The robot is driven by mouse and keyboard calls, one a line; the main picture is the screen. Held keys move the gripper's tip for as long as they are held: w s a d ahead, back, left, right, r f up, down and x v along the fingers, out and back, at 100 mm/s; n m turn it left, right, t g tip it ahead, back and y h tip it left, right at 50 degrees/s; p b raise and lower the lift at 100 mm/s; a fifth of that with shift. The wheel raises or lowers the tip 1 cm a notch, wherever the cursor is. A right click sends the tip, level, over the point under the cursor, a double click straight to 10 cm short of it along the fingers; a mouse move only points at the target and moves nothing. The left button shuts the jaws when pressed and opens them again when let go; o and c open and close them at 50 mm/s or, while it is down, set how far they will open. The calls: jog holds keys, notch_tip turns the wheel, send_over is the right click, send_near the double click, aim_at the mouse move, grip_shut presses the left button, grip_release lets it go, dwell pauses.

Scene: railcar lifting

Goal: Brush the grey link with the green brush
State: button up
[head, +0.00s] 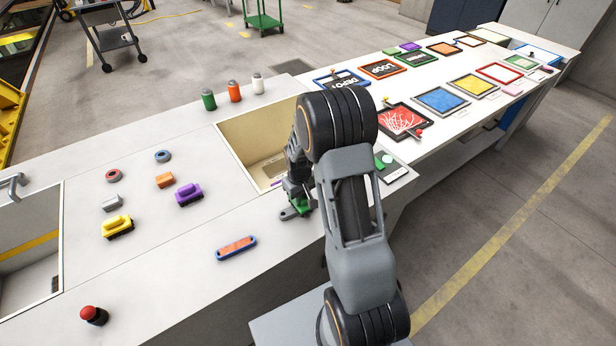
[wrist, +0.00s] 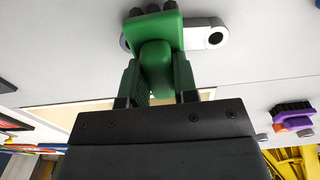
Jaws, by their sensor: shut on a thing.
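The green brush (wrist: 155,62) is held between the two fingers of my gripper (wrist: 158,84) in the wrist view. Its dark bristle tufts show at the top of that view, over the grey link (wrist: 214,38). The link's holed right end sticks out past the brush; its middle is covered. In the head view my gripper (head: 296,190) points down at the counter beside the open basin, with the green brush (head: 303,204) low over the grey link (head: 288,215). My arm hides part of this. I cannot tell whether bristles and link touch.
A blue-edged orange link (head: 236,248), a yellow brush (head: 117,226) and a purple brush (head: 188,195) lie to the left on the counter (head: 180,275). The open basin (head: 240,135) is just behind my gripper. Three bottles (head: 234,91) stand behind. Framed panels (head: 443,101) lie far right.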

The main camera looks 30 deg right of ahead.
jog(key=shift+d, duration=0.8)
jog(key=shift+w+d+r+p, duration=0.15)
jog(key=shift+r+p, duration=0.1)
jog(key=shift+r, duration=0.35)
jog(key=shift+s+d+r+p, duration=0.15)
jog(key=shift+r+p, duration=0.1)
jog(key=shift+r, duration=0.3)
jog(key=shift+a+r+p, duration=0.15)
jog(key=shift+r+p, duration=0.35)
jog(key=shift+r, duration=0.25)
jog(key=shift+r+p, duration=1.45)
jog(key=shift+r, duration=0.75)
